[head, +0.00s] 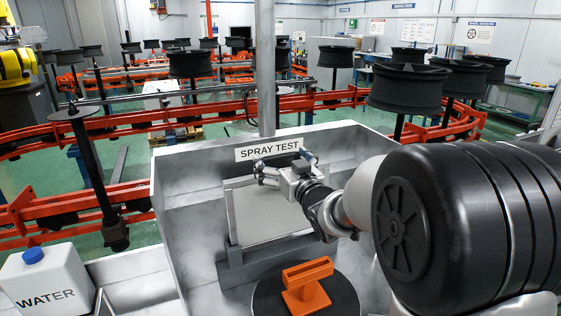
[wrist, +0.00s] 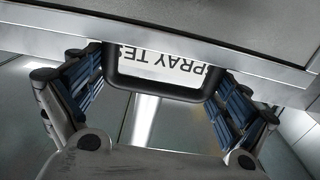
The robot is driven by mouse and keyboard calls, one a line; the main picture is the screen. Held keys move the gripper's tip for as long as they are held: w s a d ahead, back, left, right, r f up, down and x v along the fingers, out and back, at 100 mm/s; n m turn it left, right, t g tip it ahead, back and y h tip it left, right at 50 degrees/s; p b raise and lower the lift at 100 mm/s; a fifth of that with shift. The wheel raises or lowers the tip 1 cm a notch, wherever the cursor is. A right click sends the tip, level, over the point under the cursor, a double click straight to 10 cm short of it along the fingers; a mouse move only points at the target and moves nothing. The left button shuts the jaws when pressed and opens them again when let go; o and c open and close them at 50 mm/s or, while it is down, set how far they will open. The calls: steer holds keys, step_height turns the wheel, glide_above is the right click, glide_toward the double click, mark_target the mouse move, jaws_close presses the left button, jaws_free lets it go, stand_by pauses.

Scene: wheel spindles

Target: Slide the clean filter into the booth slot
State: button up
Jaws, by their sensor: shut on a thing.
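The clean filter (head: 265,215) is a flat pale panel with a light metal frame, upright inside the booth (head: 185,210) under the SPRAY TEST sign (head: 268,149). Its lower edge meets a dark grey slotted rail (head: 262,259) near the booth floor; I cannot tell how deep it sits. My gripper (head: 285,168) is at the filter's top edge. In the wrist view, my gripper (wrist: 160,68) has its blue-padded fingers shut on either side of the filter's black handle (wrist: 160,88). The frame (wrist: 60,45) runs across that view. My gripper hides part of the filter's top right.
An orange stand (head: 306,287) on a dark round disc (head: 340,300) is in front of the rail. A WATER container (head: 45,282) stands at the lower left. A grey pole (head: 265,70) rises behind the booth. Orange conveyor rails with black wheels lie beyond.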

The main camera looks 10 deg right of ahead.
steer(key=shift+f+b, duration=0.45)
steer(key=shift+f, duration=1.05)
stand_by(0.3)
steer(key=o, duration=1.5)
steer(key=shift+f, duration=0.1)
steer(key=s, duration=0.4)
steer(key=s+d, duration=0.1)
steer(key=s, duration=0.3)
steer(key=s+d, duration=0.1)
steer(key=s, duration=0.3)
steer(key=shift+d, duration=0.15)
steer(key=s+f+g+h, duration=0.1)
steer(key=s+g, duration=0.3)
steer(key=s, duration=0.6)
steer(key=s+a+f+m+g+h, duration=0.1)
steer(key=s+f+g, duration=0.3)
steer(key=s, duration=0.6)
steer(key=s+a+f+m+g+h, duration=0.1)
steer(key=s+f+g, duration=0.2)
steer(key=s, duration=0.7)
steer(key=shift+s+a+f+g, duration=0.1)
steer(key=shift+s+a+g, duration=0.1)
steer(key=shift+g, duration=0.7)
